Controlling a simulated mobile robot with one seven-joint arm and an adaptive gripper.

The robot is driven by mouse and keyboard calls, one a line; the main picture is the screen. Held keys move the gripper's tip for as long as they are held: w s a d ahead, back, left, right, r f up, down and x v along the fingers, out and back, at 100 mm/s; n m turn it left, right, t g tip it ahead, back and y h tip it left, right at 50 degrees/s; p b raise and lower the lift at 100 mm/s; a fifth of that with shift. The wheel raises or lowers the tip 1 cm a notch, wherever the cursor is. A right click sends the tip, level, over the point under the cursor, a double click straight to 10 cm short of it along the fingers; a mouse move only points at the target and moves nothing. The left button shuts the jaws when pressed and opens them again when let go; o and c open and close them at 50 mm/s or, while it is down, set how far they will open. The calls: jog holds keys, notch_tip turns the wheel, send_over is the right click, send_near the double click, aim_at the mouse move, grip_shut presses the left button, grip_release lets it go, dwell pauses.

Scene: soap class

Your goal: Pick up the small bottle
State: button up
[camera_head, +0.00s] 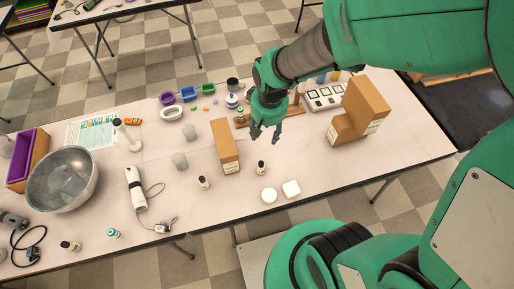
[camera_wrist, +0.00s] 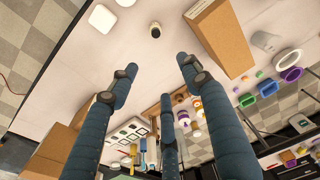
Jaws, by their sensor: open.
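A similar small bottle (camera_head: 204,183) stands left of the box.
More cardboard boxes (camera_head: 362,105) are at the right, and a metal bowl (camera_head: 62,180) at the left. The table between bottle and right-hand boxes is mostly clear.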

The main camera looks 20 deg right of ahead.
jog(key=g, duration=0.1)
send_over(261, 163)
notch_tip(261, 163, down, 12)
jog(key=shift+r+b, duration=0.25)
jog(key=shift+b, duration=0.05)
jog(key=shift+f+b, duration=1)
jog(key=shift+f, duration=3.25)
jog(key=shift+f+b, duration=0.95)
jog(key=shift+f, duration=1.65)
grip_shut()
